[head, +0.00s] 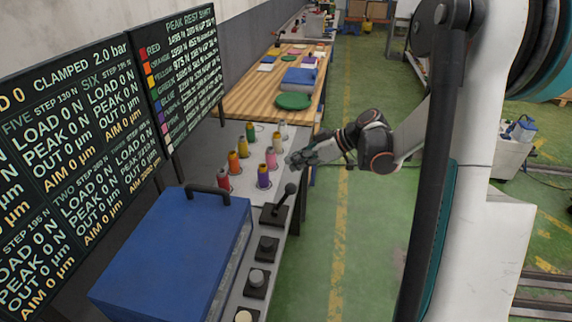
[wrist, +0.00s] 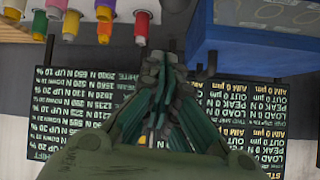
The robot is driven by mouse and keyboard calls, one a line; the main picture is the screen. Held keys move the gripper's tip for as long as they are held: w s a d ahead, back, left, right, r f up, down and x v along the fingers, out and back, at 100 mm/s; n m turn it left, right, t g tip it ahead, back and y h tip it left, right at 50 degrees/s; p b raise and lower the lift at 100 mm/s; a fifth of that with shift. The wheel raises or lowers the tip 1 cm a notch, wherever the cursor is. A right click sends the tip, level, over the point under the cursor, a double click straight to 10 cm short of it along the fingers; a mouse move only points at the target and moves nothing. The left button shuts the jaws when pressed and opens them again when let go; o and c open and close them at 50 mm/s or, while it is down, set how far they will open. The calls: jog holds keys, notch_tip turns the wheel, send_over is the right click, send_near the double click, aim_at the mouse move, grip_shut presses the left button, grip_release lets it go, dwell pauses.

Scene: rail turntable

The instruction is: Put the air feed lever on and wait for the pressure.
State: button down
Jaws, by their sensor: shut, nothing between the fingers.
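A black lever (head: 288,196) with a round knob stands on a dark square base at the right edge of the grey bench. It leans toward the upper right in the head view; nothing touches it. I take it for the air feed lever, though I see no readable label. My gripper (head: 298,159) is shut and empty, beyond the lever and near the coloured spools. In the wrist view its fingers (wrist: 165,62) meet, and I cannot make out the lever there. A board (head: 75,130) reads "CLAMPED 2.0 bar" and shows loads of 0 N.
A large blue box (head: 165,250) with a black handle fills the near bench. Several coloured spools (head: 263,177) stand beyond it. Black-based knobs (head: 257,280) line the bench edge below the lever. A wooden table (head: 245,92) stands farther back. Green floor (head: 370,230) right of the bench is clear.

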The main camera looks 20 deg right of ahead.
jog(key=shift+p+v, duration=0.3)
jog(key=shift+v, duration=1.75)
jog(key=shift+f, duration=0.15)
